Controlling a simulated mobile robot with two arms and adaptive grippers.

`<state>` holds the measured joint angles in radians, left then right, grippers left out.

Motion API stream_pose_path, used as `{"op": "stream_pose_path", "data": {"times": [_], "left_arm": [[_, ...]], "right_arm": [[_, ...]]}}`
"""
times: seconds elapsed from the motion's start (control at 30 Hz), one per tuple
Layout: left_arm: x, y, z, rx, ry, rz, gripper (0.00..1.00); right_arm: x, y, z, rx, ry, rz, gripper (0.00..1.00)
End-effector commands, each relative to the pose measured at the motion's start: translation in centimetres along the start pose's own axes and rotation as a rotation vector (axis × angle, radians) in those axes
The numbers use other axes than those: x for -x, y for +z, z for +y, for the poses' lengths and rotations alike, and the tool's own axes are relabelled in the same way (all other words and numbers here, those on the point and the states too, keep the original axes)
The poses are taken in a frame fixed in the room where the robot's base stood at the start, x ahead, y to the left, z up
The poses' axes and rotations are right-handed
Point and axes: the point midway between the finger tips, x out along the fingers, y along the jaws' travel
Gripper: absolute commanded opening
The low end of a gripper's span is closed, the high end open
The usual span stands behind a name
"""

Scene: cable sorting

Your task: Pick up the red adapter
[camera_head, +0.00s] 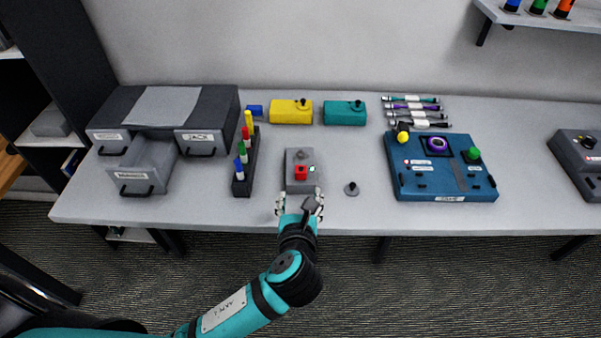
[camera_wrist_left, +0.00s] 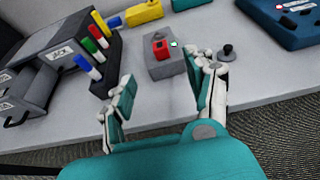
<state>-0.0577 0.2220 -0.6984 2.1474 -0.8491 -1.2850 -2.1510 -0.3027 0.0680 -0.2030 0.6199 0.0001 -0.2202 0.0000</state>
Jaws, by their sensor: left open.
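The red adapter (camera_head: 301,173) is a small red block on top of a grey box (camera_head: 291,185) near the table's front edge. It also shows in the left wrist view (camera_wrist_left: 161,48), on the grey box beyond the fingers. My left gripper (camera_head: 299,203) is at the front of the grey box, just short of the red adapter. In the left wrist view its two fingers (camera_wrist_left: 161,98) are spread wide with nothing between them. My right gripper is not in either view.
A rack of coloured markers (camera_head: 246,170) stands left of the grey box. A small dark knob (camera_head: 351,189) lies to its right. A blue panel (camera_head: 446,191) is further right. Yellow (camera_head: 285,117) and teal boxes (camera_head: 340,117) stand behind. A drawer unit (camera_head: 221,118) is at left, one drawer open.

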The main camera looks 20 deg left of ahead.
Motion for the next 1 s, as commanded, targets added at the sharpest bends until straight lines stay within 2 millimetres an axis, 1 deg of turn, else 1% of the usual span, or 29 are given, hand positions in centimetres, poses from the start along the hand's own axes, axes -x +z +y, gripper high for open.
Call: {"op": "stream_pose_path", "data": {"times": [0.03,0.1,0.2,0.3,0.4,0.57,0.67,0.83,0.9,1.0], "left_arm": [[-1.2,0.2,0.1,-0.001,0.003,-0.002,0.56],[-2.8,0.2,0.1,-0.001,0.003,-0.002,0.56],[-5.0,0.1,0.1,0.001,0.003,0.0,0.56],[-6.7,0.1,0.0,0.002,0.001,0.001,0.56],[-7.9,0.0,0.0,0.003,0.001,0.001,0.56],[-8.8,0.0,0.0,0.005,0.0,0.001,0.56],[-9.9,0.1,0.1,0.004,0.001,0.002,0.56],[-12.6,-0.1,0.2,0.004,0.001,0.003,0.56],[-13.2,0.0,0.2,0.005,0.0,0.001,0.56],[-13.7,-0.1,0.2,0.005,-0.001,0.002,0.56]], "right_arm": [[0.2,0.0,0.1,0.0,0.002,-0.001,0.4],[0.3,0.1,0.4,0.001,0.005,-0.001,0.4],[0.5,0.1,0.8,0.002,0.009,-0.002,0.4],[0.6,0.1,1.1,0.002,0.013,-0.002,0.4],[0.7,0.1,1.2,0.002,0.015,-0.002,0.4],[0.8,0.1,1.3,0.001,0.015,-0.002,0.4],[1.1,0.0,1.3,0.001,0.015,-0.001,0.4],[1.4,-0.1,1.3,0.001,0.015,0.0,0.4],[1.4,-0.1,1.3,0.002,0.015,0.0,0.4],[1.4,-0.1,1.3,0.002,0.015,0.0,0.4]]}}
